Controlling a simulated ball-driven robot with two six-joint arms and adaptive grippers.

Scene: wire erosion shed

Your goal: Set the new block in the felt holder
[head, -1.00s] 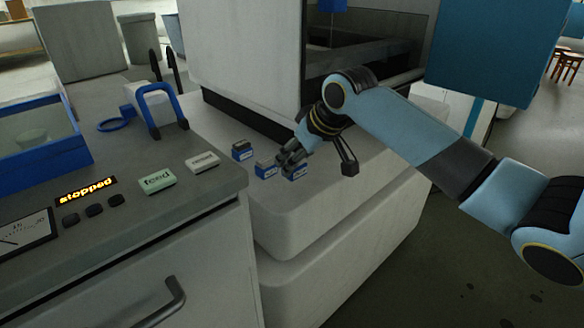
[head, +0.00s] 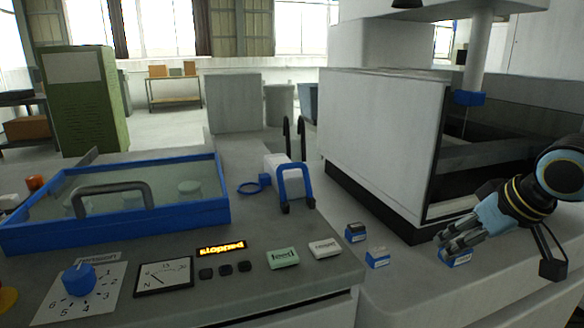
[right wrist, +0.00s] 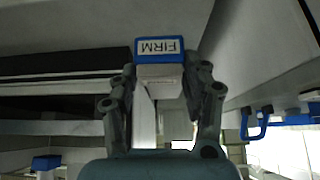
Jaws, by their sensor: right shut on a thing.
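My right gripper (head: 452,246) is shut around a small pale block (right wrist: 160,78) at the rightmost of three small blue pieces on the white ledge. The blue piece under it (head: 458,259) bears a white label reading FIRM, upside down in the right wrist view (right wrist: 160,48). I cannot tell whether the block is clear of it. The middle blue piece (head: 378,260) has a pale top, the left one (head: 355,234) a dark top. Which thing is the felt holder is not clear; a blue bracket (head: 283,187) spans a white housing on the bench. My left gripper is out of view.
The grey bench (head: 235,290) carries a lit sign reading stopped (head: 221,249), a green feed button (head: 282,259), a pale button (head: 325,248), a meter (head: 163,276) and a blue-rimmed glass lid (head: 130,200). The machine's white wall (head: 380,135) stands behind the ledge.

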